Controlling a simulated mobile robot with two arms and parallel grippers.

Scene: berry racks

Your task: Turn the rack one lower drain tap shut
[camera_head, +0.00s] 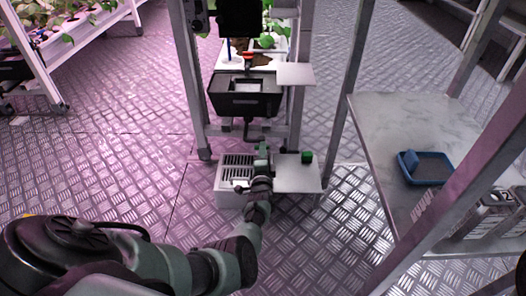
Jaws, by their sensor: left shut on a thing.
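The rack (190,75) stands ahead of me, with a black tray (238,104) at mid height and a pale box with a slotted grate (238,160) low down between its legs. My left gripper (262,156) reaches in from the lower left and is at the right side of this grate. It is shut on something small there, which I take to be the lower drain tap. The gripper and wrist hide the tap, so its handle angle cannot be seen. My right gripper is not in view.
A green block (307,157) sits on a pale plate (293,178) just right of my left gripper. A metal table (385,130) with a blue tray (408,165) stands at the right. Planted racks (75,40) are at the upper left. The metal floor between is clear.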

